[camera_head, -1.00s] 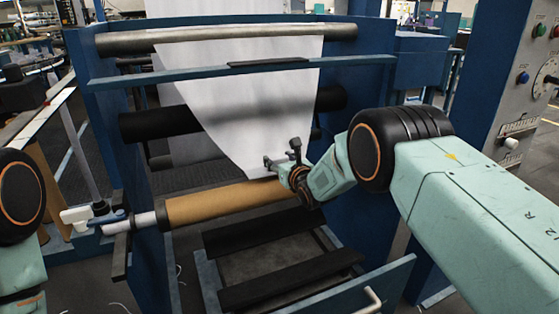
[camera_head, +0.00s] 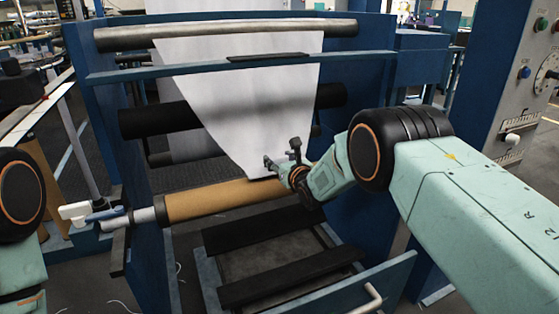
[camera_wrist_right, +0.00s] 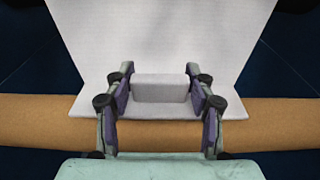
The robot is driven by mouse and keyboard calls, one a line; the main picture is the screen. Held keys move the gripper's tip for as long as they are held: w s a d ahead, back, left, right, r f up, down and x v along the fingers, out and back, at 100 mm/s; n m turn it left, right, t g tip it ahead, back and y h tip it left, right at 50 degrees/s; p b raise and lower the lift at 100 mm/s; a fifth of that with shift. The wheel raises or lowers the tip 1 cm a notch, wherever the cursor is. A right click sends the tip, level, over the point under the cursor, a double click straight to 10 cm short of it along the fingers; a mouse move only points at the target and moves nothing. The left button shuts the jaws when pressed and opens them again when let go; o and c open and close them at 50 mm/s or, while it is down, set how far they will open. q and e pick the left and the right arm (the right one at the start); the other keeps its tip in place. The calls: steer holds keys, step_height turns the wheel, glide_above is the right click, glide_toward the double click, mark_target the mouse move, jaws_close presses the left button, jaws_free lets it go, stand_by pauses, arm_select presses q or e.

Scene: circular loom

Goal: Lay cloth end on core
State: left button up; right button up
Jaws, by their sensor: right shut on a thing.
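The white cloth (camera_head: 240,100) hangs from the upper roller and narrows toward its lower end. My right gripper (camera_head: 275,162) is shut on that lower end, close to the brown core (camera_head: 210,201). In the right wrist view, the gripper (camera_wrist_right: 160,95) has its two fingers on either side of a bunched fold of the cloth (camera_wrist_right: 160,40). The cloth's bottom edge lies across the front of the core (camera_wrist_right: 270,112) there; whether it touches cannot be told. My left gripper is out of view.
A metal top roller (camera_head: 230,34), a blue crossbar (camera_head: 200,71) and a black roller (camera_head: 160,120) span the blue frame. A white-handled lever (camera_head: 75,213) sits by the core's left end. Black padded bars (camera_head: 290,274) lie below the core. A control panel (camera_head: 515,80) stands at right.

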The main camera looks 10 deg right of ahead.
mark_target(279, 158)
steer(key=shift+f, duration=0.2)
steer(key=o, duration=1.4)
steer(key=shift+c, duration=0.2)
step_height(279, 158, up, 10)
steer(key=shift+f, duration=0.1)
